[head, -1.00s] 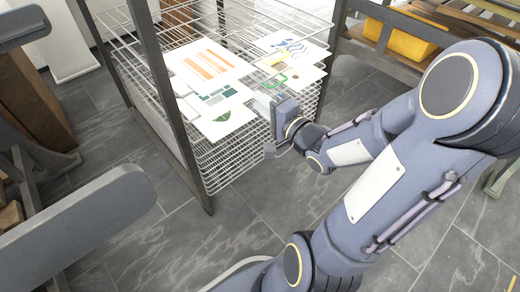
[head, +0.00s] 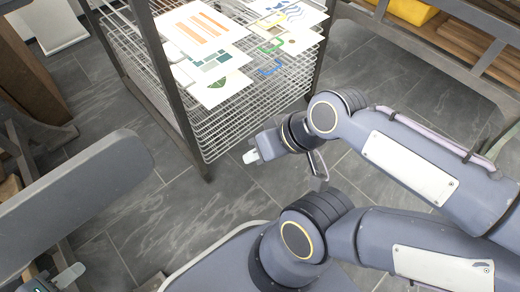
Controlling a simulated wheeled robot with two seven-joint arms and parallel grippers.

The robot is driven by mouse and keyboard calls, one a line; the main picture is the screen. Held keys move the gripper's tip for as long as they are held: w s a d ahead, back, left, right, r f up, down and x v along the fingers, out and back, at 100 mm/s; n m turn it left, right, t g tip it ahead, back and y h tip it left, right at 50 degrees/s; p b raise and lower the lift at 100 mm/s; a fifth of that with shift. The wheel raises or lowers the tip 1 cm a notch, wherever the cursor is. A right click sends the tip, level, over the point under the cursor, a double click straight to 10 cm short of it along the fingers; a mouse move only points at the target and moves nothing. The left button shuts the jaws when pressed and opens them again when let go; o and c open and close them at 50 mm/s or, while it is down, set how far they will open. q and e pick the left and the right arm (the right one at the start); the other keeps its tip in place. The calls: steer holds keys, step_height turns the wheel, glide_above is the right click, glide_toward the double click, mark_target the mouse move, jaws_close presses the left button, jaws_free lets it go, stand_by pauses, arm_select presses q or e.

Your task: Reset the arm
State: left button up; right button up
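My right arm comes in from the right, and its gripper (head: 250,156) is in the air just in front of the wire drying rack's lower right side. Its pale fingertip end points left, and nothing shows held in it. From this angle I cannot tell its finger gap. My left gripper (head: 68,276) shows only in part at the bottom left corner, its fingers too small and cut off to judge. The wire rack (head: 222,130) holds several printed sheets, including one with orange stripes (head: 199,28) and one with a green shape (head: 218,88).
A dark rack post (head: 168,85) stands near the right gripper. A workbench with a yellow tray (head: 412,10) is at the upper right. A grey panel (head: 80,205) fills the left. Open tiled floor (head: 165,215) lies between the panel and rack.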

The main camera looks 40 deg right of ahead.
step_height(320, 180, up, 38)
steer(key=p, duration=3.8)
steer(key=shift+r, duration=0.25)
steer(key=shift+c, duration=0.4)
